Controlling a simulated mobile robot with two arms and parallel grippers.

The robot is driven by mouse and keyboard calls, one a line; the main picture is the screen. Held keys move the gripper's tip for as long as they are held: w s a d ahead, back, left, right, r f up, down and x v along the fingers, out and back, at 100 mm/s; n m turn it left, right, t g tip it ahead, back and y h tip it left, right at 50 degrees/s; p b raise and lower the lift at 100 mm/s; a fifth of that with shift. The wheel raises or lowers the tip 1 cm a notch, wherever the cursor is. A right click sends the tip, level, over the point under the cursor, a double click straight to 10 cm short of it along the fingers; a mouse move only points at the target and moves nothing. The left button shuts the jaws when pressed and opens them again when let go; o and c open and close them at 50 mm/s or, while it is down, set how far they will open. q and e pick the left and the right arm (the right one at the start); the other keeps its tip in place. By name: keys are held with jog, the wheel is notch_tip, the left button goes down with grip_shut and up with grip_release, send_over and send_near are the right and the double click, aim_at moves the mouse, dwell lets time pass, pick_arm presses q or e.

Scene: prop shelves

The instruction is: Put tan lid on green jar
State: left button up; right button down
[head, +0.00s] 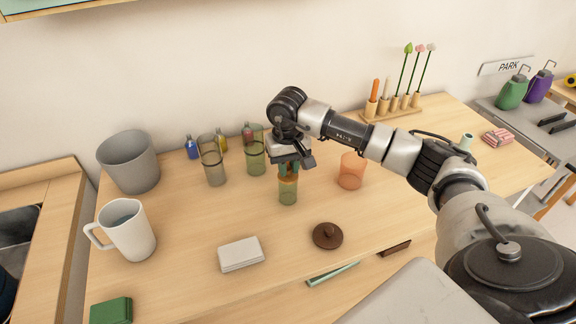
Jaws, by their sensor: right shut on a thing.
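My right gripper (289,166) points down over the middle of the table, shut on a small tan piece that looks like the lid (288,178). Its fingers hide part of the lid. Directly below is a small see-through green jar (287,193), upright on the table. The lid is at the jar's mouth; I cannot tell whether it is fully seated. My left gripper is not in view.
Tall clear tumblers, one grey-brown (214,168) and one green (255,160), stand behind left. An orange cup (351,171) is close on the right. A dark brown knobbed lid (327,236) and a white box (240,254) lie in front. A white mug (130,232) stands left.

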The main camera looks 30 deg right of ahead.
dwell(0.3)
jog(key=c, duration=1)
grip_release()
jog(key=shift+o, duration=0.2)
jog(key=shift+r, duration=0.1)
notch_tip(320, 180, up, 11)
jog(key=b, duration=0.2)
jog(key=shift+f, duration=0.2)
jog(key=shift+f, duration=0.1)
